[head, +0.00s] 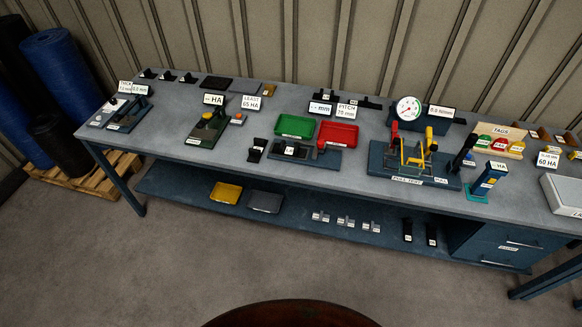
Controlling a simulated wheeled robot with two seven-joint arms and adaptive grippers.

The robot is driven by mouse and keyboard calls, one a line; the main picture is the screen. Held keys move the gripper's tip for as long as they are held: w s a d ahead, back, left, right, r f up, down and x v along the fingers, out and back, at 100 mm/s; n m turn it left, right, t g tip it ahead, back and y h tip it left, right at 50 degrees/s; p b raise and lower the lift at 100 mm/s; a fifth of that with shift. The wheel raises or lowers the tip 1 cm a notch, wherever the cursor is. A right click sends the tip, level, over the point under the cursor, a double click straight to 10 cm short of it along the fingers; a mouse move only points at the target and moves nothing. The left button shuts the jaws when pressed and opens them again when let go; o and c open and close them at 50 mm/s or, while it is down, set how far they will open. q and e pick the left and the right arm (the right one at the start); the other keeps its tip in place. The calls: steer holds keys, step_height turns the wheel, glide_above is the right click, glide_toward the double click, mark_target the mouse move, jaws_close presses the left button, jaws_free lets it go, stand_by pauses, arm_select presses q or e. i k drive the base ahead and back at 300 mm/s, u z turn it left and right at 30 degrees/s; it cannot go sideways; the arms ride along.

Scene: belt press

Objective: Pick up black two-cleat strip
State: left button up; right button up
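Neither of my grippers is in view. Several small black pieces could be the black two-cleat strip, but they are too small for me to count cleats. One black piece (256,149) lies on the bench left of the press-like fixture (300,152). Another black strip (371,103) lies at the back near the pitch 70 mm sign (346,110). Small black pieces (167,77) sit in a row at the back left. Two dark upright pieces (408,230) (431,234) are on the lower shelf.
A green tray (295,126) and a red tray (338,134) stand mid-bench. The pull test rig (408,160) with its dial gauge (408,108) is right of them. A yellow tray (226,193) and a grey tray (265,202) are on the lower shelf.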

mark_target(283, 149)
steer(key=z, duration=0.05)
steer(key=k, duration=0.65)
steer(key=u, duration=1.05)
steer(key=i, duration=1.5)
steer(key=z, duration=0.65)
steer(key=i, duration=0.6)
steer(key=z, duration=0.5)
